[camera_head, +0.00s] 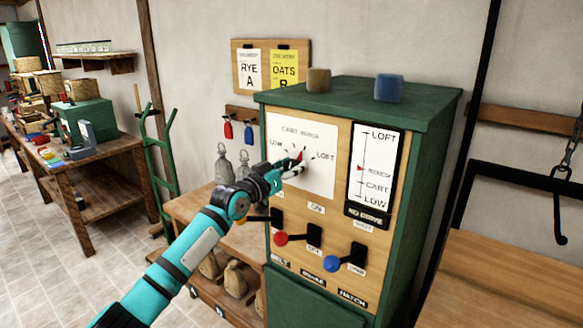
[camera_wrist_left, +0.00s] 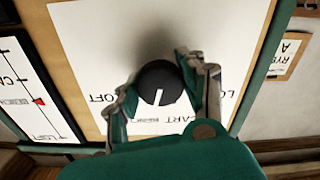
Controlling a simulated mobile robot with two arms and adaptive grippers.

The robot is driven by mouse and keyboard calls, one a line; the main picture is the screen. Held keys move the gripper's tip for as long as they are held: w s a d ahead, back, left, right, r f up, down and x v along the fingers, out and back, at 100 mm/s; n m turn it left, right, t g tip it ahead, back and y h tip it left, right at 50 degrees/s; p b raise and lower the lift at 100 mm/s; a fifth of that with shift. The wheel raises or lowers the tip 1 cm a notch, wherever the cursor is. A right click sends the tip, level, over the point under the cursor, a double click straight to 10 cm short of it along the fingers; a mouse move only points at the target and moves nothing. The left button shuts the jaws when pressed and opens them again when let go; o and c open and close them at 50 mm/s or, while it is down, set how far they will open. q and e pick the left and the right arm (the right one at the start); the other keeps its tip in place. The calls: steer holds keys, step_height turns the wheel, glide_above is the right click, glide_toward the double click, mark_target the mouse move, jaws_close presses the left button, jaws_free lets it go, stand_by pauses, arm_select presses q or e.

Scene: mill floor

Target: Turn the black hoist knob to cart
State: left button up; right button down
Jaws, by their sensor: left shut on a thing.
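The black hoist knob (camera_wrist_left: 158,80) is on a white dial plate (camera_wrist_left: 95,35) on the front of the green and wood cabinet. My left gripper (camera_head: 296,166) is shut on the knob, one finger on either side in the left wrist view. The knob's white line points down and slightly left in that view, toward the CART and BENCH label row, which the gripper partly hides. In the head view, the gripper largely hides the knob. The level gauge (camera_head: 376,150) beside the dial has its red marker at BENCH. My right gripper is not in view.
Two small blocks, brown (camera_head: 318,80) and blue (camera_head: 389,88), sit on the cabinet top. A hook (camera_head: 560,205) hangs at the right.

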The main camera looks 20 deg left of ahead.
arm_select(q)
steer(key=n+p, duration=0.2)
steer(key=n, duration=0.3)
steer(key=shift+n+p, duration=0.4)
steer(key=shift+n, duration=0.4)
steer(key=o, duration=1.2)
steer(key=shift+s+a, duration=0.1)
steer(key=v, duration=1.1)
steer(key=shift+s, duration=0.4)
steer(key=shift+a, duration=0.1)
